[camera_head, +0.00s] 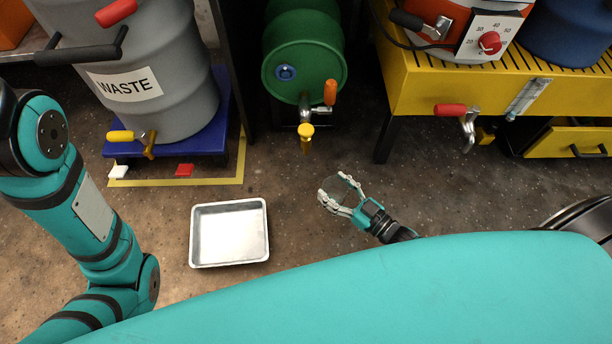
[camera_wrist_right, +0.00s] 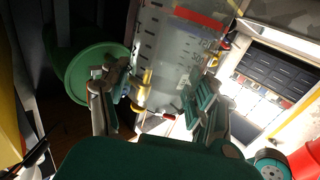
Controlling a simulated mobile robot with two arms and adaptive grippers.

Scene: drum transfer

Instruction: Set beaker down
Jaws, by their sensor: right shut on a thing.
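The beaker (camera_wrist_right: 165,50) is clear, with dark graduation marks and a red band near its upper end. My right gripper (camera_head: 340,194) is shut on it, with one finger on each side in the right wrist view (camera_wrist_right: 160,97). In the head view the beaker (camera_head: 346,186) is a faint see-through shape between the fingers, so its tilt and base height are hard to tell. The gripper is right of the metal tray and in front of the green drum. My left arm shows at the left, but its gripper is out of view.
A shallow metal tray (camera_head: 229,233) lies on the floor. A grey waste drum (camera_head: 150,60) stands on a blue platform (camera_head: 221,111) with a tap. A green drum (camera_head: 303,62) has a yellow-ended spout. A yellow bench (camera_head: 430,92) stands at the right. Floor between tray and gripper is clear.

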